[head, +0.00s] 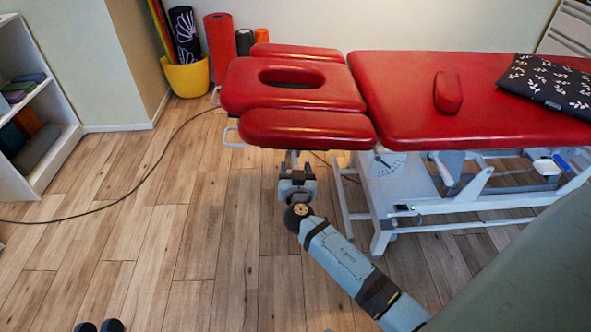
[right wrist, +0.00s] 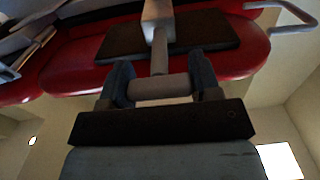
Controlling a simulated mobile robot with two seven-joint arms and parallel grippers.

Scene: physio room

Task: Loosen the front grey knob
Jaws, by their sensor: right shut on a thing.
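The front grey knob (right wrist: 162,88) shows in the right wrist view as a short grey crossbar on a stem below the underside of a red pad. My right gripper (right wrist: 160,82) has one dark finger on each side of it and is shut on it. In the head view my right gripper (head: 297,178) is just below the front red pad (head: 308,128) of the treatment table, and the knob cannot be clearly made out between its fingers. My left gripper is not in view.
The red table top (head: 400,95) carries a small red cushion (head: 448,92) and a dark patterned pillow (head: 550,85). The table's pale frame (head: 384,205) stands right of my right gripper. A cable (head: 140,182) crosses the wooden floor, which is mostly clear to the left.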

